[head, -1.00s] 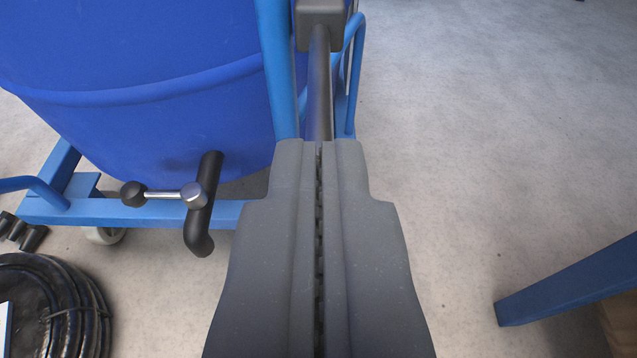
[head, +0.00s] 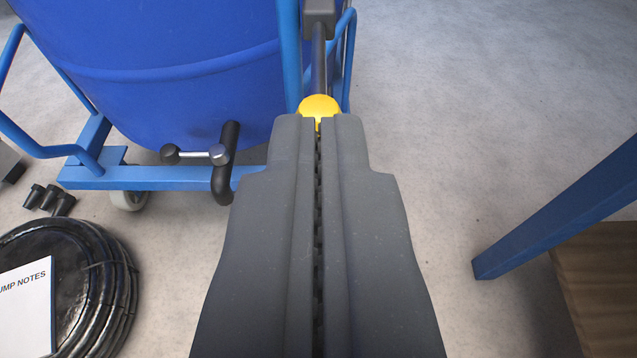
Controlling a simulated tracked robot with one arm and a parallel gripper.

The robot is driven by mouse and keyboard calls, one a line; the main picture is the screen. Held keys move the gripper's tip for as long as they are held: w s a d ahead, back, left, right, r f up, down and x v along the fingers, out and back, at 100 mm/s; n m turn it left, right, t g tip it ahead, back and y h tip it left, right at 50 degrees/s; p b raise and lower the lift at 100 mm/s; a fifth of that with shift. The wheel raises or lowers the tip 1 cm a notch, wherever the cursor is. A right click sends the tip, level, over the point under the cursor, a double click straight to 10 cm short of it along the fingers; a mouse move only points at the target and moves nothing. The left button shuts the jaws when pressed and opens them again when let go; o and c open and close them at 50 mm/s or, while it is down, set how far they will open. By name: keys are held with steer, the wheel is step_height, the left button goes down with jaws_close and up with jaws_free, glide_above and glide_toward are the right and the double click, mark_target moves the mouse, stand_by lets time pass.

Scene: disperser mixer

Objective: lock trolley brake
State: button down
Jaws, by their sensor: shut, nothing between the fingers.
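The blue trolley (head: 165,178) carries a large blue drum (head: 180,75) ahead and to the left. A yellow knob (head: 319,106) shows just beyond my fingertips, below a dark rod (head: 319,65) that comes down from a grey block; my fingers hide its lower part. I cannot tell whether they touch it. A black bar with a small silver crank handle (head: 200,156) sits at the trolley's front edge. My gripper (head: 318,118) is shut and empty, pointing at the trolley's right corner. A trolley wheel (head: 127,199) shows below the frame at left.
A coiled black hose (head: 115,285) with a white notes sheet (head: 27,310) lies at lower left. Small black fittings (head: 48,199) lie near it. A blue leg (head: 560,215) and a wooden surface (head: 600,290) stand at right. The floor at upper right is clear.

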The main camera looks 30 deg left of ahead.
steer(key=shift+p+v, duration=0.45)
steer(key=shift+v, duration=0.3)
steer(key=w+d+r+m+t+h, duration=0.1)
steer(key=w+d+r, duration=0.1)
steer(key=w+r, duration=0.6)
steer(key=w+d+r+h, duration=0.15)
steer(key=w+r, duration=0.35)
steer(key=r, duration=0.6)
steer(key=w+d+r+m+h, duration=0.1)
steer(key=d+r, duration=0.2)
steer(key=r, duration=0.7)
steer(key=w+d+r+m+h, duration=0.1)
steer(key=w+d+r, duration=0.15)
steer(key=r, duration=0.85)
steer(key=s+d+r+t, duration=0.1)
steer(key=s+d+r, duration=0.1)
steer(key=r, duration=0.4)
steer(key=s+d+r, duration=0.2)
steer(key=r, duration=0.5)
steer(key=s+d+r+m+h, duration=0.1)
steer(key=s+d+r, duration=0.1)
steer(key=s+r, duration=0.8)
steer(key=s+d+r+m+h, duration=0.1)
steer(key=s+d+r, duration=0.1)
steer(key=s+r, duration=0.9)
step_height(320, 180, up, 3)
steer(key=shift+s+d+f, duration=0.2)
steer(key=shift+d, duration=0.1)
